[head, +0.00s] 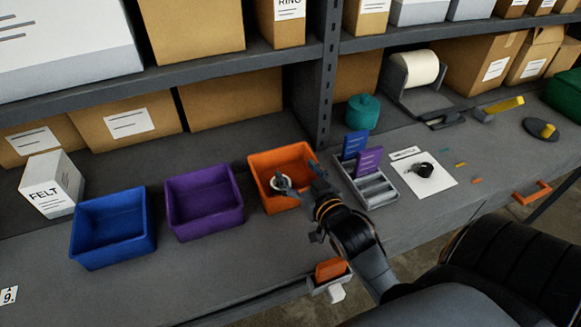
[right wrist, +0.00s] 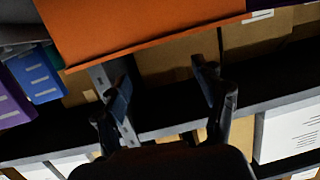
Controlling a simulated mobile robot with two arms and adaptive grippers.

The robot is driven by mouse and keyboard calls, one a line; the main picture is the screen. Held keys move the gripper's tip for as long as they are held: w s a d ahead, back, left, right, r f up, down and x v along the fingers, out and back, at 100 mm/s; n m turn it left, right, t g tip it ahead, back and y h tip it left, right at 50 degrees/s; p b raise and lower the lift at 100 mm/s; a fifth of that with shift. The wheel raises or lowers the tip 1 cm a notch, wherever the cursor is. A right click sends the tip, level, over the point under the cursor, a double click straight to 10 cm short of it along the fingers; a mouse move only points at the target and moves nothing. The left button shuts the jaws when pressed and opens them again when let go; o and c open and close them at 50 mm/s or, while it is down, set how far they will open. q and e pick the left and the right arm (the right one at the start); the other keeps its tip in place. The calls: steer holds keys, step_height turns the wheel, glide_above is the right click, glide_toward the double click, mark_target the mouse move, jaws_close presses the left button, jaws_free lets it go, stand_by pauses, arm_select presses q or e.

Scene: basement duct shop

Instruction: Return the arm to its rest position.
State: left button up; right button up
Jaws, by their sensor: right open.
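My right arm reaches in from the lower right in the head view. Its gripper (head: 304,180) is over the right part of the orange bin (head: 262,163). In the right wrist view the two fingers of this gripper (right wrist: 158,82) stand apart with nothing between them. The orange bin (right wrist: 140,28) fills the top of that view, close to the fingers. My left gripper is in neither view.
A purple bin (head: 204,203) and a blue bin (head: 113,228) stand left of the orange bin. A grey rack (head: 378,190) with blue and purple cards stands close right of the gripper. A white sheet (head: 440,182) with a black part lies beyond. Shelves with boxes run behind.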

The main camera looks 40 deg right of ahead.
steer(key=shift+s+a+r, duration=0.1)
steer(key=shift+s, duration=0.55)
